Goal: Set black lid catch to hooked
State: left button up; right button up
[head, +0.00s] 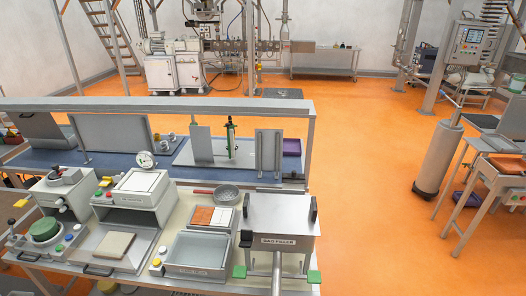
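A grey box-shaped machine with a flat lid (282,214) stands at the front right of the near bench, with a small label on its front that is hard to read. A black block (246,238) at the front left corner of the lid looks like the black lid catch. It is too small to tell whether it is hooked. Two upright black pieces stand at the lid's sides, one on the left (249,211) and one on the right (314,209). The lid looks lowered. Neither of my grippers is in view.
Two green tabs, left (239,271) and right (314,277), and a grey post (276,272) are below the machine's front. A grey open tray (198,250) and a round pan (227,194) are to its left. Orange floor (370,200) is clear to the right.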

aim_at(245, 236)
jog(key=z, duration=0.05)
jog(key=k, duration=0.5)
jog(key=z, duration=2.05)
jog(key=i, duration=1.2)
jog(key=u, duration=2.25)
